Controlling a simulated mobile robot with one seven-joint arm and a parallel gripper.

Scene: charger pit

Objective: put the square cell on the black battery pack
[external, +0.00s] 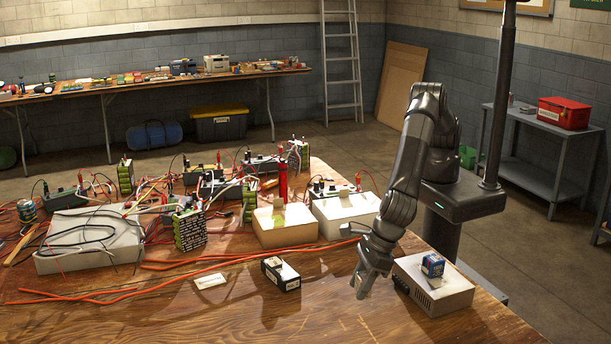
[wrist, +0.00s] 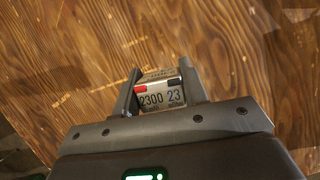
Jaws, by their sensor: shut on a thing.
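My gripper (external: 364,284) is low over the wooden table in the external view. In the wrist view its two fingers (wrist: 159,72) are shut on a square cell (wrist: 162,93), silvery with dark digits and a red patch. In the external view the cell is hidden or too small to make out between the fingers. The black battery pack (external: 281,274), a small dark box with a pale label, lies on the table to the left of my gripper, apart from it. Only bare wood shows beyond the cell in the wrist view.
A beige box (external: 448,296) with a small blue item (external: 432,265) on it stands just right of my gripper. Two pale boxes (external: 284,238) (external: 345,228) stand behind the pack. Red cables (external: 130,292) and wired devices crowd the left. The table (external: 330,315) is clear in front.

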